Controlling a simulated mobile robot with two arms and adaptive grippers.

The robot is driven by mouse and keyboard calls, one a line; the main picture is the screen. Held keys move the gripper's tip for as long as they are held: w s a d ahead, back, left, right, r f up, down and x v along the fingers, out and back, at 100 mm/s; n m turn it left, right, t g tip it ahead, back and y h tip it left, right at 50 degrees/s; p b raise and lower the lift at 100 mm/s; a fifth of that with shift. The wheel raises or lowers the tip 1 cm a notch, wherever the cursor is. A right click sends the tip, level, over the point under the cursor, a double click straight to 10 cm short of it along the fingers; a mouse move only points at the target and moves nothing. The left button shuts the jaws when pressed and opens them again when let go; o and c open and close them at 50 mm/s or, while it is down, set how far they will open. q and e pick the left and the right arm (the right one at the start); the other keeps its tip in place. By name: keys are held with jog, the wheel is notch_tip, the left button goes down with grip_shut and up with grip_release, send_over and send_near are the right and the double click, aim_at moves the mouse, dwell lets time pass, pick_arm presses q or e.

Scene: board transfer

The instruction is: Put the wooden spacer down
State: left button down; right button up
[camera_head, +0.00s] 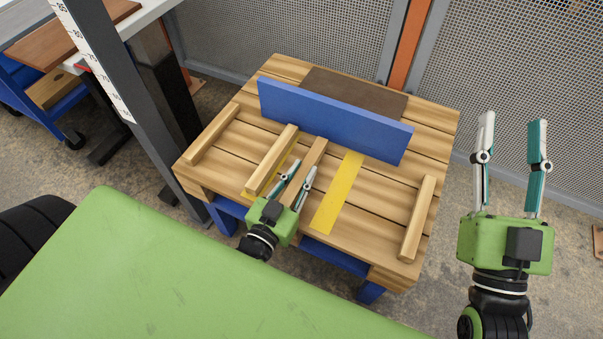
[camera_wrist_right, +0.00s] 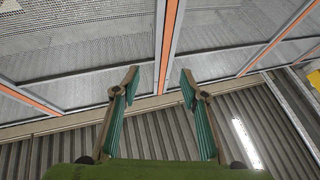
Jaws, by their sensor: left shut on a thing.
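My left gripper (camera_head: 299,171) is over the slatted wooden table. It is shut on a wooden spacer (camera_head: 315,152), a long light-brown bar that runs between its fingers. I cannot tell whether this spacer touches the slats or is slightly above them. It lies between two yellow strips; the right strip (camera_head: 338,195) is bare. Another wooden spacer (camera_head: 271,158) lies beside the left yellow strip, partly covering it. My right gripper (camera_head: 513,122) is open and empty, off to the right of the table. Its open fingers also show in the right wrist view (camera_wrist_right: 158,80).
A blue board (camera_head: 335,120) stands on edge across the back of the slatted table (camera_head: 385,190), with a brown panel (camera_head: 350,90) behind it. More wooden bars lie at the left (camera_head: 212,133) and right (camera_head: 418,218). Mesh fencing (camera_head: 520,70) stands behind.

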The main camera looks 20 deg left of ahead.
pick_arm(q)
jog(key=shift+f, duration=0.15)
jog(key=c, duration=1.8)
grip_release()
